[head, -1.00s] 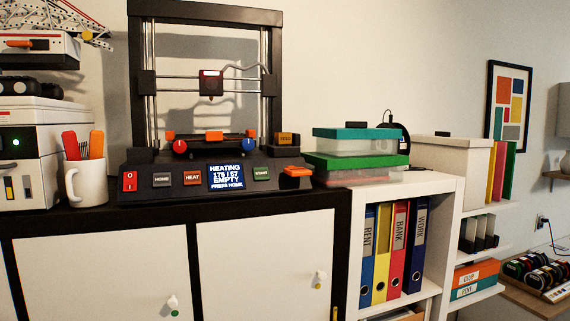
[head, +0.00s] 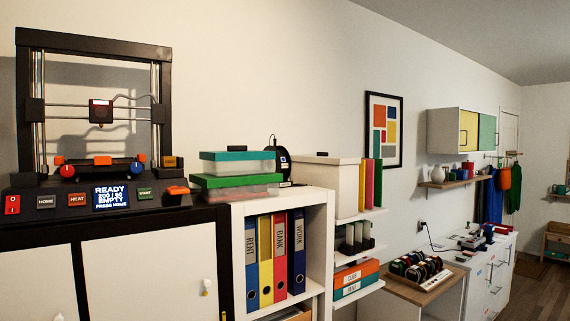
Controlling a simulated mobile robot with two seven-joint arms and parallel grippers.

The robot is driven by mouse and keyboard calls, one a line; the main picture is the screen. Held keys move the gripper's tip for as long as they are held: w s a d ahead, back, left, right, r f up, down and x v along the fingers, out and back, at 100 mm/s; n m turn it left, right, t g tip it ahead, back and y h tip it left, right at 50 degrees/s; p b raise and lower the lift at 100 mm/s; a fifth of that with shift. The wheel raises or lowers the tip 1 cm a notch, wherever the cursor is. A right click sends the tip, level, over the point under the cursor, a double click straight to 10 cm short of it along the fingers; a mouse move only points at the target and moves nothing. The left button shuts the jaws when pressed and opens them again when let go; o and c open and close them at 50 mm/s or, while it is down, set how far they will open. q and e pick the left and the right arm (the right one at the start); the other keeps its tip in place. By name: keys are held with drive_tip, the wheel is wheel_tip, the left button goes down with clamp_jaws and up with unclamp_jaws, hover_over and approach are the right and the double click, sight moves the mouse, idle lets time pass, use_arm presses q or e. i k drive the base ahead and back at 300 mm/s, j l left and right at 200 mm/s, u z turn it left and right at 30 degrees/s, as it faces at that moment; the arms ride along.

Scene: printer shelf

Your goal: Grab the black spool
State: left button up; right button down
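A black, round spool-like thing (head: 284,162) stands upright on top of the white shelf, behind the lidded boxes and partly hidden by them. A thin dark strand rises from its top, and a pale label shows on its face. Several more spools, some of them dark, sit in a rack (head: 420,270) on the low wooden-topped table at the right; they are too small to tell apart well. Neither of my grippers is in view.
The 3D printer (head: 97,120) stands on the dark-framed cabinet at the left; its display reads READY. Clear boxes with green and teal lids (head: 236,181) and a white box (head: 332,178) flank the black spool. Binders (head: 266,262) fill the shelf below. Floor shows at the far right.

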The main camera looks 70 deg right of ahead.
sight(283, 165)
drive_tip(key=z, duration=2)
drive_tip(key=i+l+u, duration=0.2)
drive_tip(key=l, duration=0.3)
drive_tip(key=k+j, duration=0.05)
drive_tip(key=k, duration=0.05)
